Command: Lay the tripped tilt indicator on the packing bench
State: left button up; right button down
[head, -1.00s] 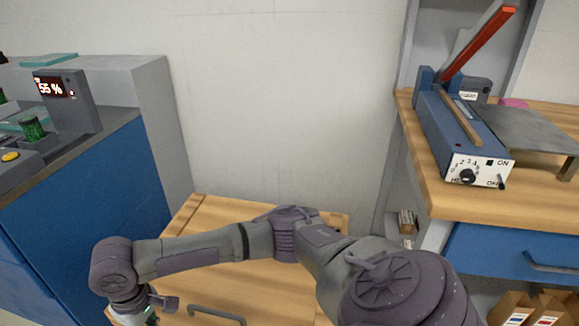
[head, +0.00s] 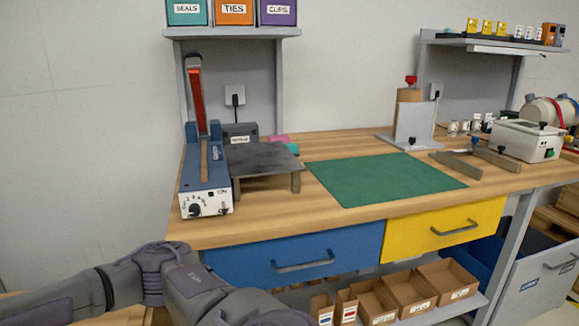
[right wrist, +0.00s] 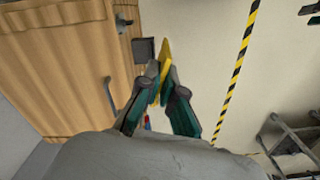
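In the right wrist view my right gripper (right wrist: 161,88) has its teal fingers closed at the tips on a flat yellow piece (right wrist: 166,60). It looks like the tilt indicator, seen nearly edge-on; its markings and tripped state cannot be read. It is held in the air with floor behind it. The packing bench (head: 330,147) fills the middle of the head view, with a wooden top, a green mat (head: 385,180) and blue and yellow drawers. No gripper shows in the head view, only one of my arms at lower left. My left gripper is out of view.
A blue heat sealer (head: 206,180) with a raised red handle and metal plate (head: 262,160) occupies the bench's left end. A tape stand (head: 410,122) and a grey box device (head: 525,140) stand farther right. The mat is bare.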

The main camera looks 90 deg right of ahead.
aim_at(357, 176)
jog(key=k+z, duration=0.15)
jog(key=z, duration=0.35)
jog(key=k+z, duration=0.1)
jog(key=z, duration=0.4)
jog(key=k+l+z, duration=0.1)
jog(key=z, duration=0.35)
